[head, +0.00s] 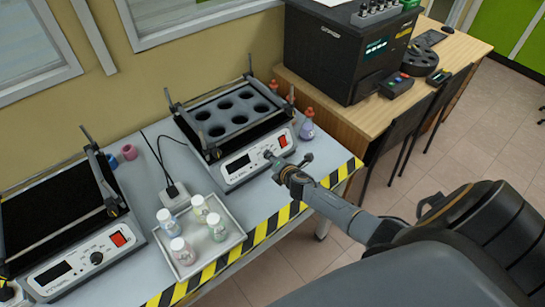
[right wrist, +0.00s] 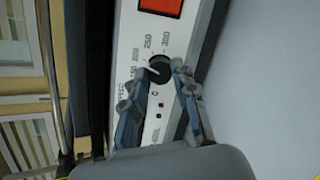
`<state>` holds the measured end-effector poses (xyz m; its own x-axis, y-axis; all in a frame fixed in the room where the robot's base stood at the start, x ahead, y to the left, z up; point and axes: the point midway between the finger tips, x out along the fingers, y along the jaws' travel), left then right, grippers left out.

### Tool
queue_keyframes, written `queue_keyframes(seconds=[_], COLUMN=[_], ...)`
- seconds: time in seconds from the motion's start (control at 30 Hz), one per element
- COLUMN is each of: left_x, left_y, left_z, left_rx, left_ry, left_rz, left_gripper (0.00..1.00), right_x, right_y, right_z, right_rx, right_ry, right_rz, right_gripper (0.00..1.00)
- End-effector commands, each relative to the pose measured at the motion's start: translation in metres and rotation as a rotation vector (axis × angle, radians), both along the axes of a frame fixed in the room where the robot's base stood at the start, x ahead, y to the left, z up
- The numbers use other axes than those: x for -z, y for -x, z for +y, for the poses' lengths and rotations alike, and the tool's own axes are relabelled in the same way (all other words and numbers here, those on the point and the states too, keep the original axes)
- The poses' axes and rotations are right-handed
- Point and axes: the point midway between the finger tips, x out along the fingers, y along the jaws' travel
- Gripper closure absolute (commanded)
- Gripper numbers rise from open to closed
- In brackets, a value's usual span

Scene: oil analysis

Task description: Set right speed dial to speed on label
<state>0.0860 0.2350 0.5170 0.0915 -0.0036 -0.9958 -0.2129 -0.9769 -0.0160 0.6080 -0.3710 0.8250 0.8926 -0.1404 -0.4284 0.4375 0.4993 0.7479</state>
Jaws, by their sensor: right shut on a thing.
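The right shaker (head: 230,115) has a black rack with several round holes on top. Its white front panel carries a dark display (head: 238,164), a red switch (head: 282,141) and the black speed dial, which shows in the right wrist view (right wrist: 159,68). My right gripper (head: 272,160) is shut on this dial, one finger on each side. In the right wrist view, the dial's white mark points to the upper left; 250 and 300 can be read around it, other numbers are blurred. No speed label is legible. My left gripper is not in view.
A left shaker (head: 45,215) with its own dial (head: 96,257) stands on the same bench. A tray (head: 232,243) of several capped bottles lies between the shakers. A purple bottle (head: 306,127) stands right of the panel. A black machine (head: 335,55) stands behind.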

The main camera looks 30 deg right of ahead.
Motion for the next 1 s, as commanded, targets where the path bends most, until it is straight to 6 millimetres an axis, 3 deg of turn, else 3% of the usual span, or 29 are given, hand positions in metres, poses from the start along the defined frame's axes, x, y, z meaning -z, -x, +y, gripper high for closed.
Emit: queue_keyframes(seconds=[0.47,0.5,0.6,1.0], left_x=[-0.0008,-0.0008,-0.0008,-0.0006], left_y=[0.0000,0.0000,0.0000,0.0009], left_z=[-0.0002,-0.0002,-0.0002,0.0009], left_rx=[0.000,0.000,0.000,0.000], left_ry=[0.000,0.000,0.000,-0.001], left_rz=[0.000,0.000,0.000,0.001], left_gripper=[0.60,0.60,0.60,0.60], right_x=[0.0001,0.0001,0.0000,-0.0016], right_y=[0.0000,0.0000,0.0000,0.0038], right_z=[-0.0004,-0.0003,-0.0004,-0.0007], right_rx=[0.007,0.007,0.007,0.006], right_ry=[-0.010,-0.010,-0.010,-0.009], right_rz=[0.001,0.001,0.001,0.001], right_gripper=[1.00,0.67,0.50,0.50])
